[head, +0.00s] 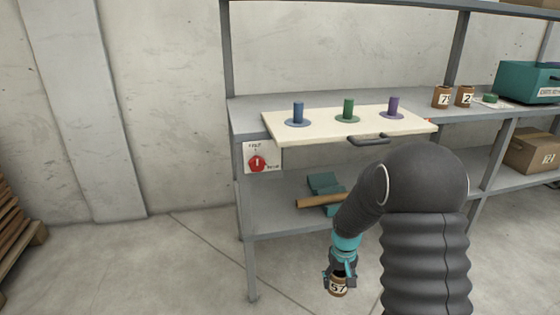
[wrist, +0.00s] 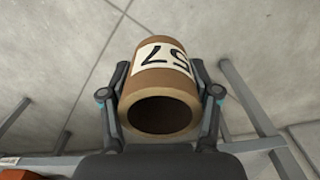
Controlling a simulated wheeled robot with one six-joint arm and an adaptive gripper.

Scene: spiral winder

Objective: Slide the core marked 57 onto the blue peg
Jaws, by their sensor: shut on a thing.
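My gripper (head: 340,277) is shut on the core marked 57 (head: 338,289), a short brown tube with a white label. It is held low in front of the shelf unit, clear of it. In the wrist view the core (wrist: 160,85) sits between both fingers, with its open hollow end facing the camera and the label upside down. The blue peg (head: 298,112) stands upright and empty on the left of a cream board (head: 275,125) on the shelf top, above and left of my gripper.
A green peg (head: 348,109) and a purple peg (head: 394,107) stand on the same board, both bare. The board has a dark front handle (head: 368,141). Two labelled cores (head: 441,97) and a teal bin (head: 525,83) are at the right. A brown rod (head: 318,201) lies on the lower shelf.

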